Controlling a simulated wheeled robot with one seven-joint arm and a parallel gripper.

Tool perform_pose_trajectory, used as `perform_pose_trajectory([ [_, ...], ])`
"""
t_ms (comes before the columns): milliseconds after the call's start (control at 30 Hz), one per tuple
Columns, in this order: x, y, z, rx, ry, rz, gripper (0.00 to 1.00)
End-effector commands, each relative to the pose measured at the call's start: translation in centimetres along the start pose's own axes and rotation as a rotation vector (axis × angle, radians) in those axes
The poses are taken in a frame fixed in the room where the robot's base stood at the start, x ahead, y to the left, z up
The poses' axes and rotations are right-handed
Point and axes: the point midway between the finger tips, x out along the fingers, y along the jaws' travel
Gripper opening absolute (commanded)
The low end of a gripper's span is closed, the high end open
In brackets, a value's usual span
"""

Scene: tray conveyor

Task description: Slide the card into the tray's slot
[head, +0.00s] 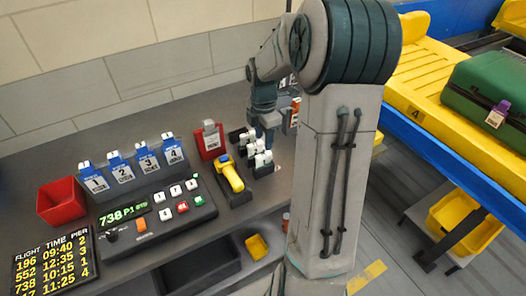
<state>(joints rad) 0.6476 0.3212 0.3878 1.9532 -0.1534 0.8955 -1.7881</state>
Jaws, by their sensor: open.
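Several blue-and-white numbered cards stand in a dark holder on the desk at the left of the head view: card 1 (95,182), card 2 (121,170), card 3 (147,160) and card 4 (174,152). A yellow tray (420,65) marked 4 sits on the conveyor at the right. Its slot cannot be made out. My gripper (268,142) points down over the desk, right of the cards, by a black rack (265,170) with white-topped pieces. It is open; no card shows in it, though its tips are small and partly hidden.
A green suitcase (490,85) lies on the tray. A control panel (160,215) reads 738 P1 STD. A flight board (52,265) lists 738 at pier 1. A yellow scanner (231,175), a red holder (209,142) and a red bin (62,200) crowd the desk.

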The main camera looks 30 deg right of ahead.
Motion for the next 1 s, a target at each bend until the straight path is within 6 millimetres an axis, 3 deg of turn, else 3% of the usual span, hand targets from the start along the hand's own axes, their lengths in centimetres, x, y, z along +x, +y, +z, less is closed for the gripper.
perform_pose_trajectory([
  [300, 6.3, -0.1, -0.1, -0.001, 0.002, -0.004, 0.42],
  [500, 8.9, -0.1, -0.1, 0.0, 0.001, -0.003, 0.42],
  [933, 9.8, -0.1, 0.0, 0.002, 0.0, 0.0, 0.42],
  [1000, 9.8, -0.1, 0.0, 0.002, 0.0, 0.0, 0.25],
])
